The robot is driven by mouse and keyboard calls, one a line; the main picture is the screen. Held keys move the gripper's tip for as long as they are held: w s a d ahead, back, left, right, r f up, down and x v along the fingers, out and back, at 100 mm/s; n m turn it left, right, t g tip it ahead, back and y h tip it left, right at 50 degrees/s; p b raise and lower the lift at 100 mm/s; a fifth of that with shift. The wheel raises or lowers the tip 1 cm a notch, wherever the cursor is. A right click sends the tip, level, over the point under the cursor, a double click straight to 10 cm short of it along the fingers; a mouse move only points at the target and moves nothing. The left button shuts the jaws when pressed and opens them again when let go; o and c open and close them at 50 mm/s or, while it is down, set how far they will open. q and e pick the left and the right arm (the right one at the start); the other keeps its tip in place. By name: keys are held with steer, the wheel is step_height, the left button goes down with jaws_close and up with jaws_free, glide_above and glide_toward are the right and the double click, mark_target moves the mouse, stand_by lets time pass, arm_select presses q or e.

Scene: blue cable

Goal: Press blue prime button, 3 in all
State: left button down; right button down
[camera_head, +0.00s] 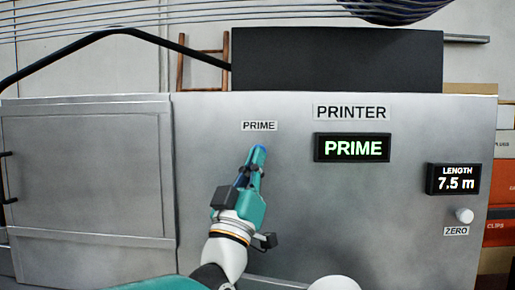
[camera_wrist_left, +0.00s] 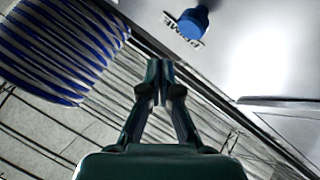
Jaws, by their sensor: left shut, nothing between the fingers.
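The blue prime button (camera_head: 260,149) is on the grey metal panel under the small PRIME label (camera_head: 259,126). In the left wrist view the round blue button (camera_wrist_left: 191,24) stands out from the panel beside its label, near the top. My left gripper (camera_head: 256,163) is in front of the panel, and its fingers overlap the button's lower part in the head view. In the left wrist view its fingertips (camera_wrist_left: 158,68) are together and empty, with a visible gap to the button. Depth to the panel is hard to tell. My right gripper is not in view.
Blue cable strands run along the top, and a striped blue coil (camera_wrist_left: 60,50) shows in the wrist view.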

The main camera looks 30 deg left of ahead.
arm_select(q)
steer(key=shift+w+a+b, duration=0.2)
steer(key=shift+w+a, duration=0.2)
steer(key=shift+w, duration=0.2)
steer(key=shift+w+a+b, duration=0.2)
steer(key=shift+w+a, duration=0.2)
steer(key=shift+w, duration=0.2)
steer(key=shift+w+a, duration=0.1)
steer(key=shift+w, duration=0.05)
stand_by(0.6)
steer(key=shift+w+a+b, duration=0.1)
steer(key=shift+w+b, duration=0.2)
steer(key=shift+w+a, duration=0.35)
steer(key=shift+w, duration=0.15)
stand_by(0.8)
steer(key=shift+w+a+r, duration=0.1)
steer(key=shift+r, duration=0.05)
stand_by(0.6)
stand_by(0.5)
